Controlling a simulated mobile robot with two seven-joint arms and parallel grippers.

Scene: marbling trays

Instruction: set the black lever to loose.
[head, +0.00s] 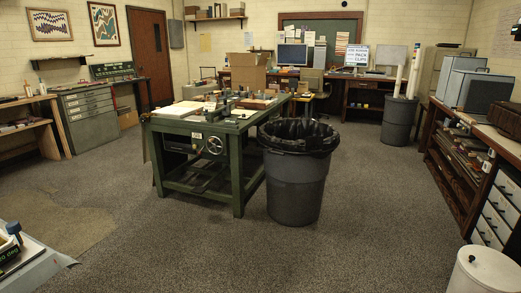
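I cannot pick out a black lever for certain in the head view. The green workbench (238,188) in the middle carries several small items too small to tell apart, and a round handwheel (215,145) sits on its front side. At the lower left edge, a cut-off pale surface (38,262) carries a dark item with green lettering (8,252) and a blue-topped piece (13,228). Neither of my grippers is in view.
A grey bin with a black liner (296,188) stands against the workbench's right side. A white lidded drum (484,270) is at the lower right. Shelves with drawers (495,215) line the right wall, and a grey drawer cabinet (90,118) stands left.

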